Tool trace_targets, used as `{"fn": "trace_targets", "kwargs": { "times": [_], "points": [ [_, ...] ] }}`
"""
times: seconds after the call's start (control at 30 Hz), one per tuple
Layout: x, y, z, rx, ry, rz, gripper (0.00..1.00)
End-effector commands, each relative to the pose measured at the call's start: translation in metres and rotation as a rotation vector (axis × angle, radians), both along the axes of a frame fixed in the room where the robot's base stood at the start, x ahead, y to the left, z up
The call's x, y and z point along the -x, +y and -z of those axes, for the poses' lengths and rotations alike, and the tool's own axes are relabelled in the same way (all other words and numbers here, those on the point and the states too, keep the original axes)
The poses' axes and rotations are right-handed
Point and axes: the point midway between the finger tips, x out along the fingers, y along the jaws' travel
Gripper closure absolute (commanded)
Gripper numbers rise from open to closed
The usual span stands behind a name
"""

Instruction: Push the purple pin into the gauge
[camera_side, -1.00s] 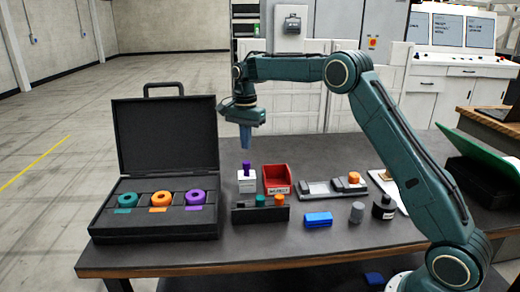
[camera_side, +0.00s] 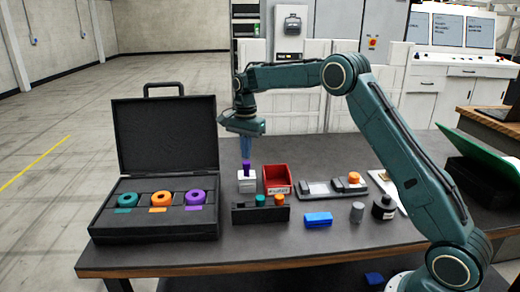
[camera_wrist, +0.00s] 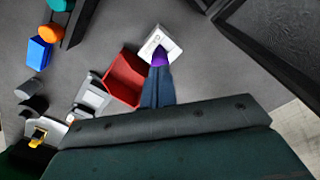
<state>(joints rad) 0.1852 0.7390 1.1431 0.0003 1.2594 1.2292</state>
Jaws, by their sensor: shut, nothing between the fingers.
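The purple pin (camera_side: 246,165) stands upright in the top of a small white block (camera_side: 247,184), which looks like the gauge, with part of the pin showing above it. My gripper (camera_side: 245,158) is shut and empty, pointing down directly above the pin. In the side view its fingertips are at or very near the pin's top; I cannot tell whether they touch. In the wrist view the purple pin (camera_wrist: 159,57) shows just beyond the fingertips (camera_wrist: 158,69), with the white block (camera_wrist: 161,44) around it. The pin's lower part is hidden in the block.
A red bin (camera_side: 277,179) stands close right of the block. A dark rack (camera_side: 260,214) with teal and orange pins is in front. An open black case (camera_side: 155,229) with coloured rings is at left. A blue block (camera_side: 318,219) lies at front right.

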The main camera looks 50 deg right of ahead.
Motion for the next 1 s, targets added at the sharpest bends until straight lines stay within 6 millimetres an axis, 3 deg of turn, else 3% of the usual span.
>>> {"fn": "trace_targets", "kwargs": {
  "times": [1.0],
  "points": [
    [0.000, 0.000, 0.015, 0.000, 0.000, 0.000, 1.00]
  ]
}}
